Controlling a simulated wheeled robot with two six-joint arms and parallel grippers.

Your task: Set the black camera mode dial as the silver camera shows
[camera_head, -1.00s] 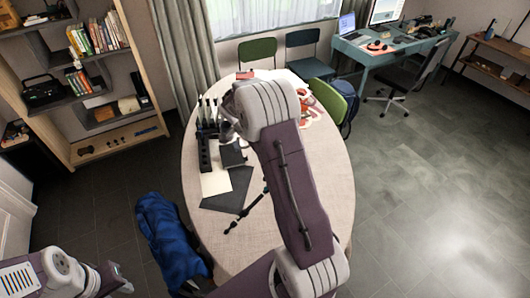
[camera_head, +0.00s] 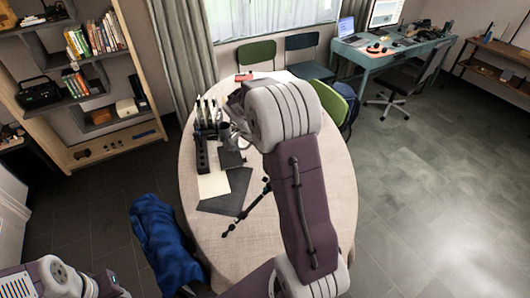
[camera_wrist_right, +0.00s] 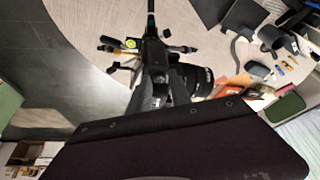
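In the right wrist view a black camera (camera_wrist_right: 192,80) with a large lens sits on a tripod head with a green bubble level. The mode dial cannot be made out. My right gripper (camera_wrist_right: 163,92) is close against the camera; its dark fingers blend with the black body, so its opening and any contact are unclear. In the head view my right arm hides this camera, and a black tripod leg (camera_head: 245,208) shows on the table (camera_head: 205,235). I cannot make out the silver camera. My left gripper (camera_head: 112,285) is at the lower left, away from the table, its fingers unclear.
A black holder (camera_head: 203,155) with upright tools, a dark sheet (camera_head: 226,192) and a pale sheet (camera_head: 213,184) lie on the table's left half. Chairs (camera_head: 257,53) stand behind it. The table's front left is clear.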

